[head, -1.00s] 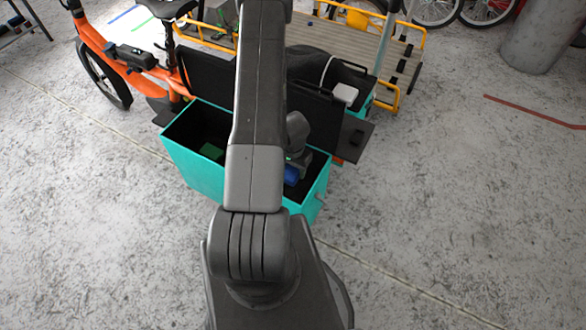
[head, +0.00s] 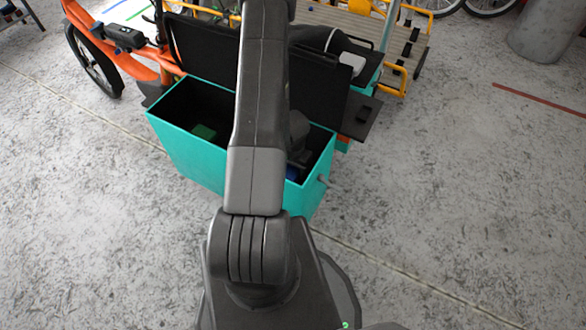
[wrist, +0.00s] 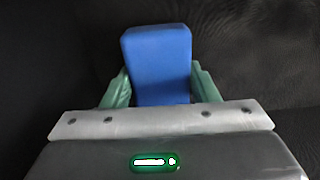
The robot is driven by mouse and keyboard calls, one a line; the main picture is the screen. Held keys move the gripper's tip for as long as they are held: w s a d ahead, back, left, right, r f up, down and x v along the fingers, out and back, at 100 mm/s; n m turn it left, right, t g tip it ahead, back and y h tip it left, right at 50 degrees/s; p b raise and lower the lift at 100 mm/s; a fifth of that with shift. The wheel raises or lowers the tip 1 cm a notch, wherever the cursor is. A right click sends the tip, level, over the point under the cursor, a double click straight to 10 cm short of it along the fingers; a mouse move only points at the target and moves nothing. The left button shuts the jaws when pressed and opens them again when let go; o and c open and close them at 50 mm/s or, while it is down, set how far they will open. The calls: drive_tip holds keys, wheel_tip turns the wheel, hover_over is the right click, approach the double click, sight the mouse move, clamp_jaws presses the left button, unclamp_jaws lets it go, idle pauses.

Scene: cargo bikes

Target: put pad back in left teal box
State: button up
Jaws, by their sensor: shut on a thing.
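The teal box (head: 190,157) stands open in front of me, beside the orange bike, with its dark lid raised at the back. A blue pad (wrist: 160,60) is held between the green fingers of my gripper (wrist: 157,88) in the wrist view. In the head view the pad (head: 292,173) shows as a small blue patch inside the right part of the box, partly hidden by my arm. My gripper is shut on it, down inside the box. Dark surfaces surround it in the wrist view. I cannot tell whether the pad touches the box floor.
A green thing (head: 204,132) lies in the left part of the box. The orange bike (head: 118,55) is behind on the left. A second teal box (head: 366,82) and a yellow-railed cargo deck (head: 392,62) are behind.

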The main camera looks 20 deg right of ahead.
drive_tip(key=shift+f, duration=0.3)
drive_tip(key=o, duration=1.2)
drive_tip(key=shift+r, duration=0.15)
wheel_tip(320, 180, up, 14)
drive_tip(key=p, duration=1.3)
drive_tip(key=shift+f, duration=0.2)
drive_tip(key=shift+f, duration=0.15)
wheel_tip(320, 180, down, 13)
drive_tip(key=b, duration=1.3)
drive_tip(key=shift+f, duration=0.15)
